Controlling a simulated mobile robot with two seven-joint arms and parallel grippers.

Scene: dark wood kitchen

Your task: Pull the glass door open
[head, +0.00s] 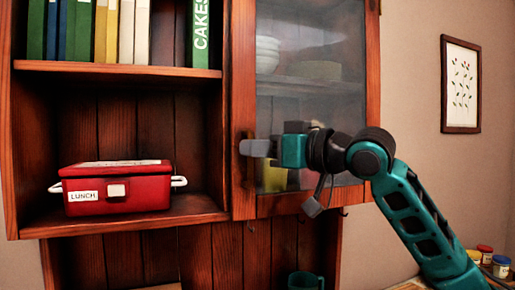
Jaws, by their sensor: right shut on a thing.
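The glass door (310,105) has a reddish-brown wood frame and a cloudy pane, at the upper right of the cabinet. It looks shut or nearly so. Its dark handle (249,178) is on the left side of the frame, mostly hidden by my gripper. My right gripper (247,148) reaches in from the right across the pane and is shut on the handle.
Behind the pane are white bowls (267,55) and a yellow thing (274,178). A red lunch box (117,187) and several books (112,30) stand on open shelves at left. A framed picture (461,84) hangs right.

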